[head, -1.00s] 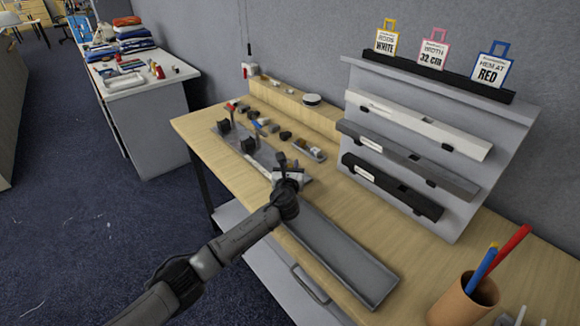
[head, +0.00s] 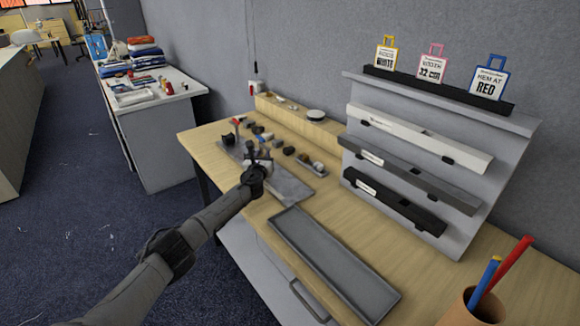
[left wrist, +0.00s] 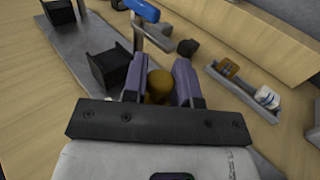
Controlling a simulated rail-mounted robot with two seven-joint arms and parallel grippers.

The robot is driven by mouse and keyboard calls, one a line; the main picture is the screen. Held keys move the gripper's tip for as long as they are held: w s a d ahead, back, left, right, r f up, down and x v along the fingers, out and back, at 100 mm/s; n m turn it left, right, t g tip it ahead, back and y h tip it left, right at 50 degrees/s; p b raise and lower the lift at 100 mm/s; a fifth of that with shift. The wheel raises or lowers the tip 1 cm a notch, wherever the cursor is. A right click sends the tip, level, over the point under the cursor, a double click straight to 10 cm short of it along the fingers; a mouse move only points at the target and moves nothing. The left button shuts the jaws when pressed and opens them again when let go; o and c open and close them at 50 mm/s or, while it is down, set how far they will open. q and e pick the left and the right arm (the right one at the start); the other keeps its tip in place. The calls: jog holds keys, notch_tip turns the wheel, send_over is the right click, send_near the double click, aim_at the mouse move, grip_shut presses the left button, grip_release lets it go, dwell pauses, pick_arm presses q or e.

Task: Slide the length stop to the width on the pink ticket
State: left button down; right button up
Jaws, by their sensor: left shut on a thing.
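The pink ticket (head: 431,66) stands on the rack's top ledge between a yellow and a blue ticket; it reads 32 cm. My left gripper (head: 256,163) is over the grey metal plate (head: 292,187) on the table. In the left wrist view its two fingers (left wrist: 160,78) are closed on a brass-coloured knob (left wrist: 158,88), which appears to belong to the length stop. The stop's body is mostly hidden under the gripper. Black blocks (left wrist: 108,68) stand on the plate just beyond the fingers. Any scale marks are too small to read. My right gripper is out of view.
A blue-ended lever (left wrist: 140,10) is close ahead of the fingers. A small parts tray (head: 313,165) lies beside the plate. An empty grey tray (head: 335,258) lies nearer. The rack holds white, grey and black bars (head: 420,139). A pen cup (head: 470,308) is at the lower right.

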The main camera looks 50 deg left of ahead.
pick_arm(q)
jog(key=shift+a, duration=0.55)
jog(key=c, duration=0.9)
grip_release()
jog(key=shift+c, duration=0.2)
jog(key=shift+d, duration=0.1)
jog(key=shift+s+d+r+p, duration=0.1)
jog(key=shift+s+d+p, duration=0.05)
jog(key=shift+s+p, duration=0.15)
jog(key=p+v, duration=0.3)
jog(key=v, duration=0.9)
jog(key=shift+w+p, duration=0.1)
jog(key=shift+p, duration=0.2)
jog(key=shift+s+d, duration=0.4)
